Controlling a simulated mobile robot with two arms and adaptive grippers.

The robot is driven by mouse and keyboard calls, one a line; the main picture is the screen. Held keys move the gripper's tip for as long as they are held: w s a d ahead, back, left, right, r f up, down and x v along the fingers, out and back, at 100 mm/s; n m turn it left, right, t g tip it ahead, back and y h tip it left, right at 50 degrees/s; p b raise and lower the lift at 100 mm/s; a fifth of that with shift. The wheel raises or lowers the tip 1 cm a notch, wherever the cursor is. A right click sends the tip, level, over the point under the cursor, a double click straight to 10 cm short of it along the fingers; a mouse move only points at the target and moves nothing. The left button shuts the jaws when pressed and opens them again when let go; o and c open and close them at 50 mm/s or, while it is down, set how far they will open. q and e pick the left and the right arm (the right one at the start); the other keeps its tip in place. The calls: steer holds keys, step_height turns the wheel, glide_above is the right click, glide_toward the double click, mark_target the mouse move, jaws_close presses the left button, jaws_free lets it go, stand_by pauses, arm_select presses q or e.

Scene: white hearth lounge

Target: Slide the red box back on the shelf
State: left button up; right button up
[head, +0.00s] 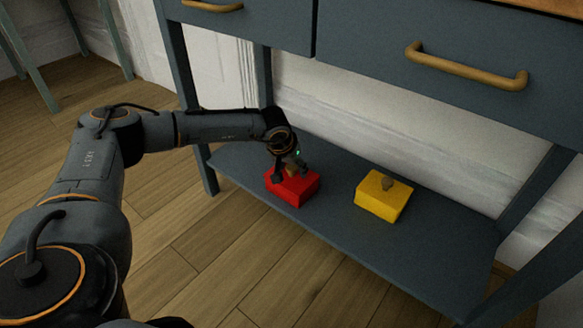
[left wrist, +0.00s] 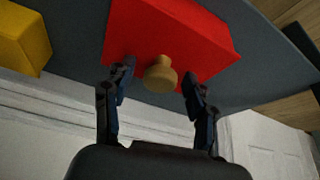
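The red box (head: 300,190) sits on the dark blue-grey lower shelf (head: 440,240), at the shelf's front edge and left of the yellow box. In the left wrist view the red box (left wrist: 170,32) fills the top middle, with a round wooden knob (left wrist: 160,76) on it. My left gripper (head: 290,172) is over the red box in the head view. In the left wrist view its two fingers are spread, one on each side of the knob, with gaps to it. The gripper partly hides the knob in the head view. My right gripper is not in view.
A yellow box (head: 380,202) with a knob stands on the shelf to the right. Drawers with brass handles (head: 465,68) hang above the shelf. Table legs (head: 193,100) frame it, and a white wall (head: 420,150) is behind. Bare shelf lies between the boxes.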

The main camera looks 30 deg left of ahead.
arm_select(q)
jaws_close()
steer(key=shift+w+d+b, duration=0.15)
steer(key=shift+w+b, duration=0.3)
steer(key=shift+w, duration=1.05)
steer(key=shift+w+d+b, duration=0.1)
steer(key=shift+w+b, duration=0.35)
steer(key=shift+w, duration=1)
steer(key=shift+w+d+b, duration=0.1)
steer(key=shift+w+b, duration=0.7)
steer(key=shift+w, duration=0.65)
steer(key=shift+w+d+b, duration=0.15)
steer(key=shift+w+b, duration=1)
steer(key=shift+w, duration=0.45)
steer(key=shift+o, duration=1.1)
jaws_free()
steer(key=v, duration=1.2)
